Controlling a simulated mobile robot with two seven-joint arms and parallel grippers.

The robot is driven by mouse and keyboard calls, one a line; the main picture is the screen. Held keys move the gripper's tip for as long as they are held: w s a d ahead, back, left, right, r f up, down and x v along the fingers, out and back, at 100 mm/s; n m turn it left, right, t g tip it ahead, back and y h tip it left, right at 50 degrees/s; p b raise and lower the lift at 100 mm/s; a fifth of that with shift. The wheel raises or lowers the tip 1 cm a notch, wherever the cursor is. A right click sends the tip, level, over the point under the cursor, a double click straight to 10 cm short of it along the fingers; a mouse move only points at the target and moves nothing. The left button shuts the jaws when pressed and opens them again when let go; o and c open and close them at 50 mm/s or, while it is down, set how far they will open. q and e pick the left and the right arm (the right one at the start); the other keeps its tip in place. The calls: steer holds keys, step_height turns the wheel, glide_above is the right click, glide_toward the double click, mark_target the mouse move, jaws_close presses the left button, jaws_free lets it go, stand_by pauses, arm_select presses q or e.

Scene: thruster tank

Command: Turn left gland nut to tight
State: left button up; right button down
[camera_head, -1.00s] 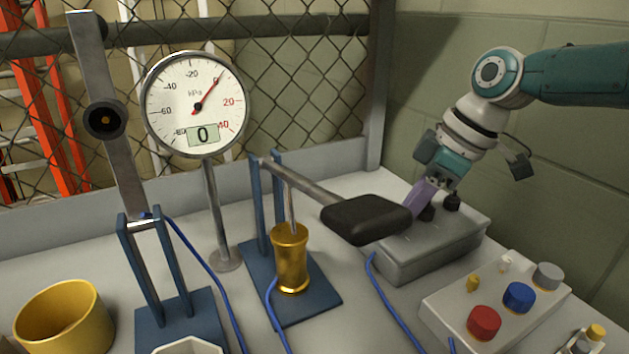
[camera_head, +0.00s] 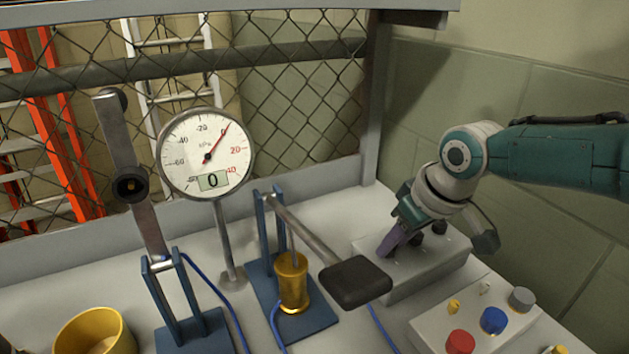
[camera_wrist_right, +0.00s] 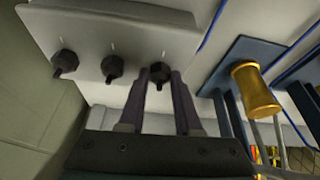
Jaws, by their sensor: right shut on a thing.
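The left gland nut (camera_wrist_right: 160,72) is a dark ribbed knob on the grey box (camera_wrist_right: 105,20), which also shows in the head view (camera_head: 425,268). In the right wrist view it sits between the fingertips of my right gripper (camera_wrist_right: 159,82), which is shut on it. In the head view my right gripper (camera_head: 389,247) reaches the left end of the box, and its purple finger hides that nut. A middle nut (camera_wrist_right: 113,67) and another dark nut (camera_wrist_right: 65,62) stand beside it. White marks show on the box by the nuts. My left gripper is out of view.
A lever with a black pad (camera_head: 355,282) stands left of the box, above a brass cylinder (camera_head: 292,280). A control panel with coloured knobs (camera_head: 493,320) lies in front. A round gauge (camera_head: 206,153) reads 0. A wall (camera_head: 530,90) rises on the right.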

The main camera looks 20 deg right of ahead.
steer(key=m, duration=0.1)
steer(key=m+h+p, duration=0.1)
steer(key=shift+a+r+m, duration=0.15)
steer(key=shift+a+m, duration=0.1)
steer(key=shift+m, duration=0.15)
steer(key=m+h+p, duration=0.1)
steer(key=m, duration=0.1)
steer(key=shift+a+m, duration=0.15)
steer(key=shift+m, duration=0.25)
steer(key=m, duration=0.1)
steer(key=m+h, duration=0.1)
steer(key=shift+w+f+m+g+b, duration=0.1)
steer(key=shift+f+m+g+b, duration=0.15)
steer(key=shift+m+g+b, duration=0.1)
arm_select(q)
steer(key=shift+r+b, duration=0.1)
steer(key=shift+b, duration=0.8)
arm_select(e)
steer(key=shift+a+m+g+h, duration=0.1)
steer(key=shift+m+g+h, duration=0.4)
steer(key=shift+m, duration=1.25)
steer(key=c, duration=0.6)
jaws_free()
steer(key=shift+w+r, duration=0.1)
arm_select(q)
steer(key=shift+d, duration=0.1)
